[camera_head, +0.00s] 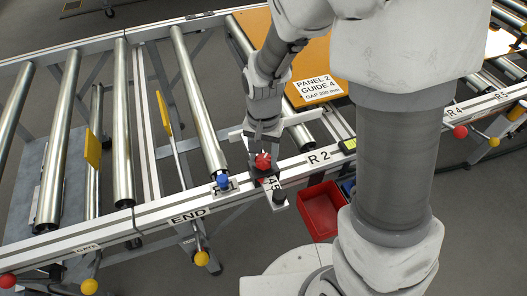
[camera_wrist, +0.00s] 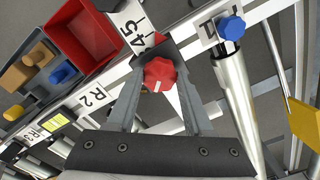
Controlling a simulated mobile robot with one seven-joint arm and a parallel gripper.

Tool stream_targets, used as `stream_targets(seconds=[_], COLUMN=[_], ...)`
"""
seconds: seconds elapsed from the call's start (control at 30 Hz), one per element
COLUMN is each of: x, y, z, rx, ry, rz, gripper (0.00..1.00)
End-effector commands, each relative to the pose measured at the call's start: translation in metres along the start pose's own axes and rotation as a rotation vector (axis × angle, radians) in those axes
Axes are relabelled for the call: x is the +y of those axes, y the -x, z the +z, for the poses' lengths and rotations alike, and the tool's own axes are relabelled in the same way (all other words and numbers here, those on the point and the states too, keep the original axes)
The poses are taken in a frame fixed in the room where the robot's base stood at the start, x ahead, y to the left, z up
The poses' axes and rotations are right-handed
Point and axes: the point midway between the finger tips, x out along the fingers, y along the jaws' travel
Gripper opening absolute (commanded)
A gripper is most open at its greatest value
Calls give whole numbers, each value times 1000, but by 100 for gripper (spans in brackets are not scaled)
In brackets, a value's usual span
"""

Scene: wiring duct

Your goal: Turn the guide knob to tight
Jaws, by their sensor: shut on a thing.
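The red lobed guide knob (camera_head: 263,160) sits on a small bracket at the front rail, between the R 1 and R 2 labels. In the wrist view the knob (camera_wrist: 160,74) lies between my two fingers, and a short white mark shows on its face. My gripper (camera_head: 260,148) reaches down over the knob and is shut on it; it fills the lower middle of the wrist view (camera_wrist: 157,66). A white scale strip (camera_wrist: 133,28) reading 45 lies just beyond the knob. The words for tight or loose are not readable.
A blue knob (camera_head: 223,180) stands close by at R 1. A red bin (camera_head: 321,212) sits below the rail at right. Steel rollers (camera_head: 122,125) and yellow paddles (camera_head: 93,148) lie left. An orange panel (camera_head: 318,52) rests behind my arm.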

Motion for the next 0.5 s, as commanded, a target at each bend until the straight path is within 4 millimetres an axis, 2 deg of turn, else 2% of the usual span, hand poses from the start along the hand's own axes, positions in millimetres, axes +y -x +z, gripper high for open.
stream_targets(seconds=[0.5], x=[-1], y=[2], z=[-1], rx=[2], ry=[-410], rz=[-1], gripper=[0])
